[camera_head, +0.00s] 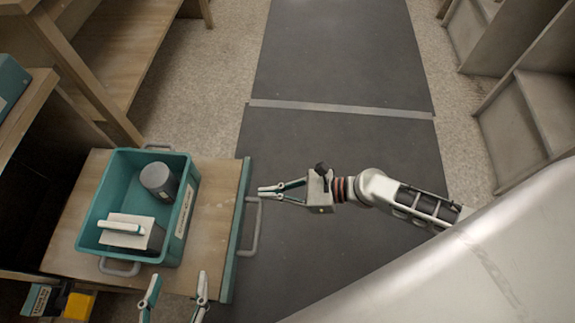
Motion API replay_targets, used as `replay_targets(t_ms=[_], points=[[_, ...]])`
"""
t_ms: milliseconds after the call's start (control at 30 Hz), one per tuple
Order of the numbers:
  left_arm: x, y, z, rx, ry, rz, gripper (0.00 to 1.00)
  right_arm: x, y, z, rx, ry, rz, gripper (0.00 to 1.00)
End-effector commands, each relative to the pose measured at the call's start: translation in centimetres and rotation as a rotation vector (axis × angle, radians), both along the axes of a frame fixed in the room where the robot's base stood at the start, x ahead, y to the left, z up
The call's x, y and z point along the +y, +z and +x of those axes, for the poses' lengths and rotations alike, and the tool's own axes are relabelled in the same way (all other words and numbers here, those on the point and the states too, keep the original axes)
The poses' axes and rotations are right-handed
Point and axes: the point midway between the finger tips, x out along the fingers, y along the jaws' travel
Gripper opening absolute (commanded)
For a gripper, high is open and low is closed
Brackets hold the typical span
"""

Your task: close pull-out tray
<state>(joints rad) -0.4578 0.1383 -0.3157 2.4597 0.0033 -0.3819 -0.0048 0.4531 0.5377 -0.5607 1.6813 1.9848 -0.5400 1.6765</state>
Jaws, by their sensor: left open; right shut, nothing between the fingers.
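The pull-out tray (215,220) is a wooden board that extends out of the wooden rack at left. Its teal front edge (238,225) faces right and carries a grey bar handle (255,228). My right gripper (262,191) comes from the right, shut and empty. Its fingertips appear at the far end of the handle; I cannot tell whether they touch. My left gripper (176,290) is at the bottom, open and empty, by the near side of the tray.
A teal bin (183,215) on the tray holds a grey cylinder (160,180) and a white-topped block (130,232). A yellow object (78,305) lies low at left. Shelves (540,110) stand at right. The dark floor strip (345,60) is clear beyond my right arm.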

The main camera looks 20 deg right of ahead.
Motion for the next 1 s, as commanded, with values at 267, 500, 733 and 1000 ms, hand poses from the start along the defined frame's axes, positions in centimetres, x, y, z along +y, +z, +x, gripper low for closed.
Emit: replay_targets(t_ms=[267,500,733,1000], points=[[0.2,0.1,0.1,-0.003,-0.001,0.007,0.54,2.2,0.2,1.5,-0.004,-0.001,-0.001,0.00],[0.2,-0.1,0.0,0.002,-0.001,0.009,0.54,2.5,0.1,1.5,-0.003,0.000,-0.002,0.00],[0.2,-0.1,-0.1,0.003,-0.001,0.009,0.54,2.6,0.2,1.6,-0.003,0.000,-0.001,0.00],[0.3,0.2,0.0,-0.003,-0.002,0.015,0.54,4.9,0.5,3.1,-0.008,0.000,0.001,0.00]])
